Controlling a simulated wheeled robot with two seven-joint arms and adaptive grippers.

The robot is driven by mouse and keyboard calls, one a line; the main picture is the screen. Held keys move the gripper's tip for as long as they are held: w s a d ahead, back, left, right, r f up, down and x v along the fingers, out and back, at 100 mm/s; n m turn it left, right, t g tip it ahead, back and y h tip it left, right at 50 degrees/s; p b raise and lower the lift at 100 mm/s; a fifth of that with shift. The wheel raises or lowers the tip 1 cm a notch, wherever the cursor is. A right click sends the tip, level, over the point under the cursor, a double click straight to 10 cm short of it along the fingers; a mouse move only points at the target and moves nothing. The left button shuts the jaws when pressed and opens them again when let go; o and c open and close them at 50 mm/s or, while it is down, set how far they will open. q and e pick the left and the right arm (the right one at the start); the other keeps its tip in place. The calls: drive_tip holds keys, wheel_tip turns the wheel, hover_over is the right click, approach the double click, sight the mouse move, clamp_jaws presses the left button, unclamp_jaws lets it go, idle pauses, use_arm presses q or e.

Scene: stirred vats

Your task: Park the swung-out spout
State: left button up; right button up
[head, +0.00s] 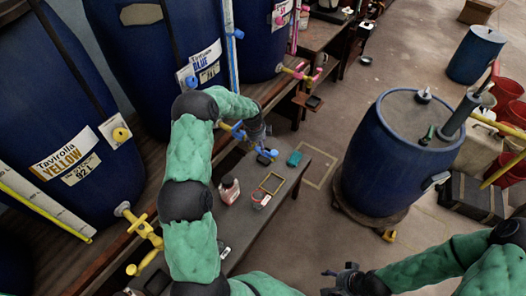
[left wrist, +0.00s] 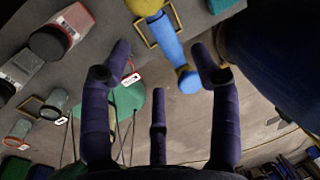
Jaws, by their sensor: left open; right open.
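The blue vat's spout has a yellow body and blue pipe (left wrist: 166,42). In the head view its blue end (head: 267,152) sticks out over the grey bench, and its blue handle (head: 236,130) shows further back. My left gripper (head: 258,132) is open and empty beside this spout. In the left wrist view the pipe's lower end lies between the open fingers (left wrist: 160,78), nearer the right one; whether they touch is unclear. A yellow spout (head: 147,235) and a pink spout (head: 302,73) sit on the neighbouring vats. My right gripper (head: 345,276) is open, low and away from the vats.
The grey bench (head: 246,222) holds a red-and-white bottle (head: 229,188), a jar (head: 260,200), a yellow frame (head: 272,182) and a teal item (head: 294,158). A blue drum (head: 372,165) stands to the right. Open floor (head: 325,222) lies between bench and drum.

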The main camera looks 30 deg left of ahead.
use_arm(q)
drive_tip(key=f, duration=0.3)
drive_tip(key=w+f+b, duration=0.1)
drive_tip(key=f, duration=0.2)
drive_tip(key=shift+w+f, duration=0.2)
drive_tip(key=shift+f, duration=0.2)
drive_tip(key=shift+c, duration=0.3)
